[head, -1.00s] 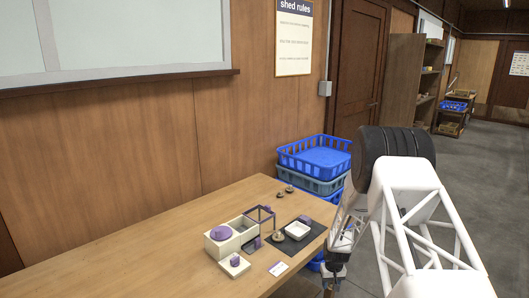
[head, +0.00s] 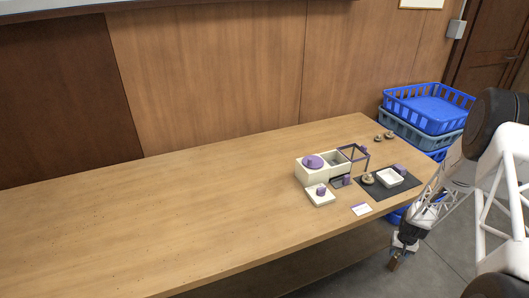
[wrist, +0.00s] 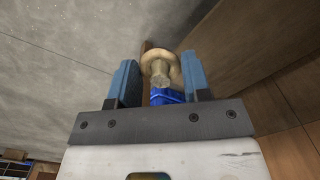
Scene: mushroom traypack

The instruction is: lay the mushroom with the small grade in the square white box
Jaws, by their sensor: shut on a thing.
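My gripper (head: 398,254) hangs past the table's front edge, below table height. In the wrist view, its two blue fingers (wrist: 160,88) are shut on a pale tan mushroom (wrist: 161,72), its stem end towards the camera. In the head view the held mushroom is too small to make out surely. The square white box (head: 389,181) stands on a dark mat (head: 408,183) near the table's right end and looks empty. Another mushroom (head: 367,179) sits just left of the box. Two more mushrooms (head: 384,136) stand at the back right. The grade cannot be read.
A cream block unit (head: 313,175) with a purple disc, a dark open frame (head: 353,153) and a small cream scale-like block (head: 319,199) stand left of the mat. A small card (head: 361,210) lies in front. Blue crates (head: 427,110) are stacked behind. The table's left is clear.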

